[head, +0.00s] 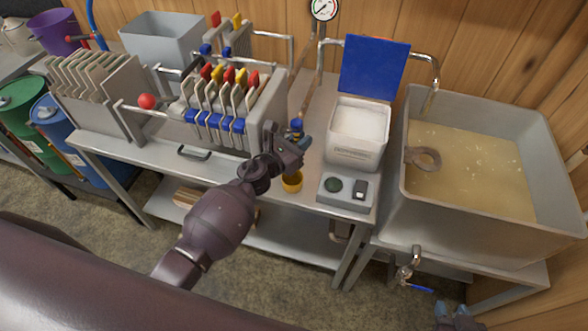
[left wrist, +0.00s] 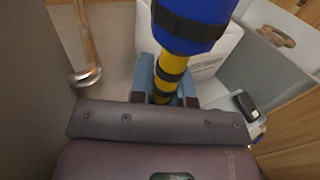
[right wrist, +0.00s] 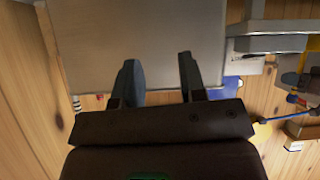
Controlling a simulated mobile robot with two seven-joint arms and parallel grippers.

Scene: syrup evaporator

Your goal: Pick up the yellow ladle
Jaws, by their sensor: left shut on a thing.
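The yellow ladle shows in the head view as a yellow cup (head: 291,183) below my left gripper, with a blue end above. My left gripper (head: 296,143) is shut on its shaft, over the front part of the steel table. In the left wrist view the yellow shaft with black bands (left wrist: 172,72) stands between the fingers (left wrist: 163,92), and the thick blue end (left wrist: 185,30) is close to the camera. The fingers hide part of the shaft. My right gripper (right wrist: 155,80) is open and empty; its fingertips show at the bottom of the head view (head: 455,318).
A filter press with coloured clips (head: 215,95) stands left of the ladle. A white tub (head: 357,130) with a raised blue lid (head: 373,68) and a small grey device (head: 346,192) stand right. A steel basin (head: 565,185) of amber liquid is further right, with a tap (head: 410,262) below.

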